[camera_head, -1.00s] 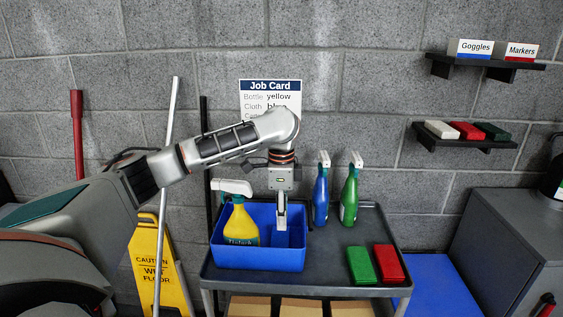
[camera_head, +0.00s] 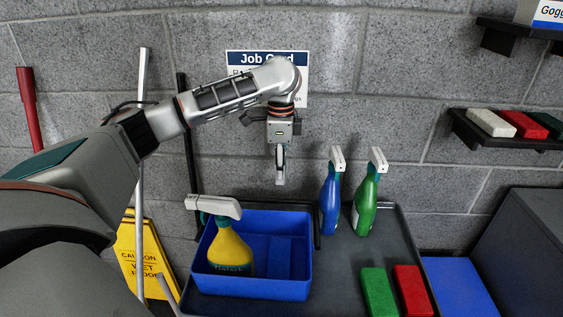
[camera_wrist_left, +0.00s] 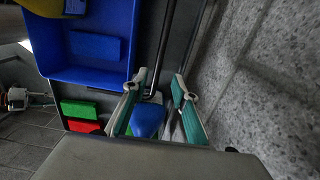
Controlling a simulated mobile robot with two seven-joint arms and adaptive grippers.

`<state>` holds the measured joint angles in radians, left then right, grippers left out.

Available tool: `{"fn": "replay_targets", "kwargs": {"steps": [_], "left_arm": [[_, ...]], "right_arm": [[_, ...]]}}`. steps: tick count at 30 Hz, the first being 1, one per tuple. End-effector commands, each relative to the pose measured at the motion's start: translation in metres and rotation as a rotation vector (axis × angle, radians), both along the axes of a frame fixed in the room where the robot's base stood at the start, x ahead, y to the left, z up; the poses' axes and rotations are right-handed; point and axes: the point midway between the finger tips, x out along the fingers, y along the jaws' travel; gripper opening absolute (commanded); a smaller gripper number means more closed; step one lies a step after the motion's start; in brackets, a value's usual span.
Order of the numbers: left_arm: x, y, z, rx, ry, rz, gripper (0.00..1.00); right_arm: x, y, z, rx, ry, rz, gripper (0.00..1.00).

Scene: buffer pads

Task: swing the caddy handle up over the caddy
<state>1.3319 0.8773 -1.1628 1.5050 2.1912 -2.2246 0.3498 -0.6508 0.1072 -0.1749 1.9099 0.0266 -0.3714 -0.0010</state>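My left gripper (camera_head: 281,180) points down, empty, above and behind the caddy's rear rim. Its fingers are apart in the left wrist view (camera_wrist_left: 162,95).
Blue (camera_head: 330,200) and green (camera_head: 366,205) spray bottles stand right of the caddy, near the handle. Green (camera_head: 378,293) and red (camera_head: 412,290) blocks lie in front on the grey cart (camera_head: 345,265). The block wall (camera_head: 400,90) is close behind my gripper.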

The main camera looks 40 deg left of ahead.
Motion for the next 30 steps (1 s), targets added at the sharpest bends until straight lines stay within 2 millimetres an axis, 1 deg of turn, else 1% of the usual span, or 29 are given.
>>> {"fn": "replay_targets", "kwargs": {"steps": [4, 8, 16, 24, 30], "left_arm": [[0.0, 0.0, -0.005, -0.001, 0.002, -0.001, 0.28], [-0.001, 0.0, -0.015, -0.001, 0.003, -0.001, 0.28], [-0.001, 0.0, -0.045, -0.001, 0.003, 0.0, 0.28], [-0.001, 0.0, -0.073, 0.0, 0.002, 0.001, 0.28], [-0.001, 0.0, -0.091, 0.0, 0.002, 0.001, 0.28]], "right_arm": [[-0.001, -0.001, -0.001, -0.002, 0.003, 0.0, 0.29], [-0.004, -0.004, -0.002, -0.008, 0.006, 0.004, 0.29], [-0.005, -0.01, -0.004, -0.022, 0.007, 0.008, 0.29], [-0.004, -0.008, -0.003, -0.018, 0.006, 0.007, 0.29], [-0.001, -0.004, -0.001, -0.01, 0.003, 0.005, 0.29]]}}
